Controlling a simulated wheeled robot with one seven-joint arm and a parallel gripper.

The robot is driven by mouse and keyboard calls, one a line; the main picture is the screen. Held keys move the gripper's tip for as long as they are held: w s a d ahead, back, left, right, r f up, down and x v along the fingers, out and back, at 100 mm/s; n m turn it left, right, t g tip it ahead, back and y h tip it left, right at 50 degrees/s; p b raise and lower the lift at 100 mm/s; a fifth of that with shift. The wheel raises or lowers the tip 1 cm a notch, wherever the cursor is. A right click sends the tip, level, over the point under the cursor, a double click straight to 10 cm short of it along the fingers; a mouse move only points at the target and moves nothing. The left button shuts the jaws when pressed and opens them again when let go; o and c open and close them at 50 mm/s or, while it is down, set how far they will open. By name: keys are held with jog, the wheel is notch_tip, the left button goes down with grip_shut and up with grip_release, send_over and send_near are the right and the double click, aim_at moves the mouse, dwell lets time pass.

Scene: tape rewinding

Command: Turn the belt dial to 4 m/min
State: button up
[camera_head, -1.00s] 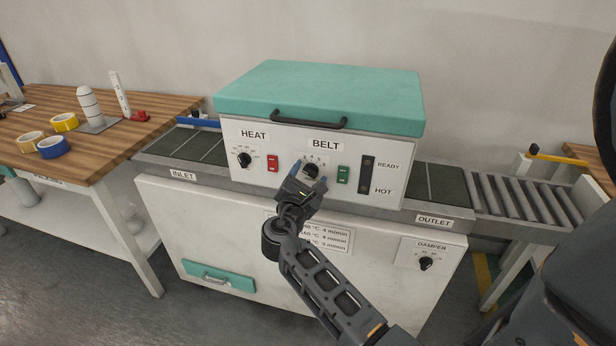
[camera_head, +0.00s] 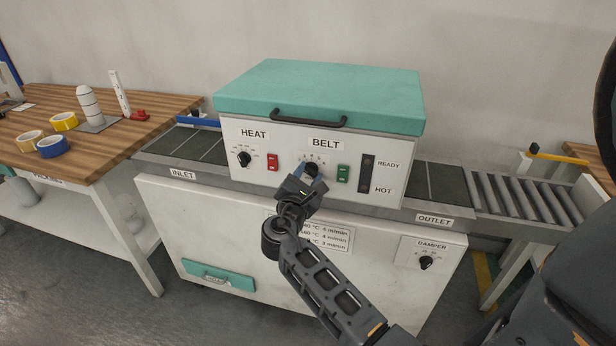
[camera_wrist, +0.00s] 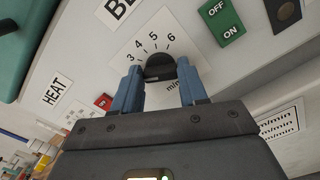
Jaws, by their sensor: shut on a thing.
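The black belt dial (camera_head: 312,170) sits under the BELT label on the white front panel of the machine. In the wrist view the dial (camera_wrist: 159,66) has a printed scale (camera_wrist: 151,44) with 3, 4, 5 and 6 around its top. My gripper (camera_head: 308,180) reaches the dial from below. Its two blue fingers (camera_wrist: 157,82) are shut on the dial, one on each side. The dial's pointer mark is too dark and small to read, so I cannot tell its setting.
Right of the dial is a green OFF/ON switch (camera_head: 343,174). To the left are the HEAT dial (camera_head: 244,159) and a red switch (camera_head: 272,162). The teal lid (camera_head: 320,95) with its handle is above. A DAMPER dial (camera_head: 426,262) is lower right.

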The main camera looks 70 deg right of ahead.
jog(key=shift+f, duration=0.1)
jog(key=m+b, duration=0.1)
jog(key=m, duration=0.1)
jog(key=m+b, duration=0.1)
jog(key=b, duration=0.1)
jog(key=m+b, duration=0.2)
jog(key=shift+f+m, duration=0.25)
jog(key=shift+m, duration=0.05)
jog(key=m+b, duration=0.3)
jog(key=shift+s, duration=0.1)
jog(key=shift+m+b, duration=0.95)
jog(key=shift+m, duration=0.65)
jog(key=o, duration=1.1)
jog(key=shift+r, duration=0.1)
jog(key=shift+c, duration=0.2)
jog(key=a, duration=0.7)
jog(key=shift+s+a+b, duration=0.3)
jog(key=shift+s+a, duration=0.05)
jog(key=shift+a, duration=0.05)
